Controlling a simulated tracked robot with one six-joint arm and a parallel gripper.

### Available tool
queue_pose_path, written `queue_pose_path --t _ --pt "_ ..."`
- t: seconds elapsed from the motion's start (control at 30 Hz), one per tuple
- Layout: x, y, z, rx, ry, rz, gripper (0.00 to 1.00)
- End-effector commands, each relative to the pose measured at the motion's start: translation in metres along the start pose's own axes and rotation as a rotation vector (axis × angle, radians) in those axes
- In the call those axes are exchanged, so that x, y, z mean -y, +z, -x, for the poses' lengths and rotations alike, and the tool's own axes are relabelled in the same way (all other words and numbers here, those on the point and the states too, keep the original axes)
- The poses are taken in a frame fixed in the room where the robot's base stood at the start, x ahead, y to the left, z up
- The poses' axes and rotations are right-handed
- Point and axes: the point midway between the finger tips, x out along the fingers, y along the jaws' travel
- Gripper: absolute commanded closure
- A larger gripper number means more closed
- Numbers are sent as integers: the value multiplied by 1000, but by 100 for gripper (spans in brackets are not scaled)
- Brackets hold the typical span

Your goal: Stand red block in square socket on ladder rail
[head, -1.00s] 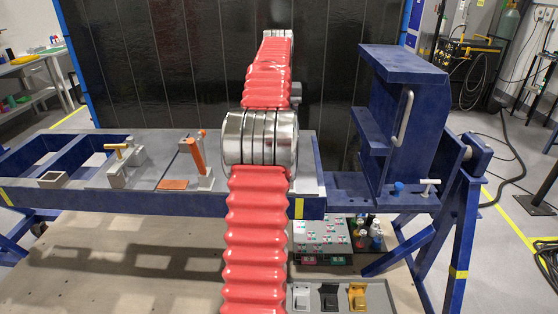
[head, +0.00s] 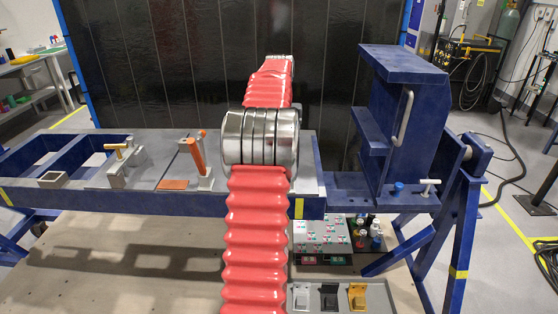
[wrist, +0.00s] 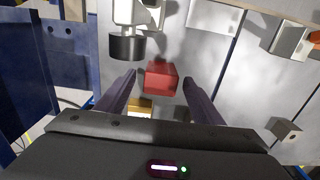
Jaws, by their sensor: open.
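In the wrist view the red block (wrist: 161,80) lies between the two fingers of my gripper (wrist: 165,82), close to their tips. The fingers are open, with a gap visible on each side of the block. In the head view my red-sleeved arm hides the block and my gripper. A small open-topped square socket (head: 52,180) sits on the blue ladder rail (head: 130,197) at the left, and it looks empty.
A yellow-handled clamp (head: 117,160) and an orange lever (head: 192,154) stand on the grey plate left of my arm. A blue upright bracket (head: 412,130) stands at the right. In the wrist view a black cylindrical end (wrist: 127,47) is just left of the block.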

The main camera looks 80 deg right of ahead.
Motion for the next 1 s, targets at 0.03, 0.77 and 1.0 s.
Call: queue_pose_path --t 0.03,0.77,1.0 --pt "0 1 -4 2 0 0 39" --pt "0 0 -7 0 0 0 49" --pt "1 0 -7 0 0 1 66"
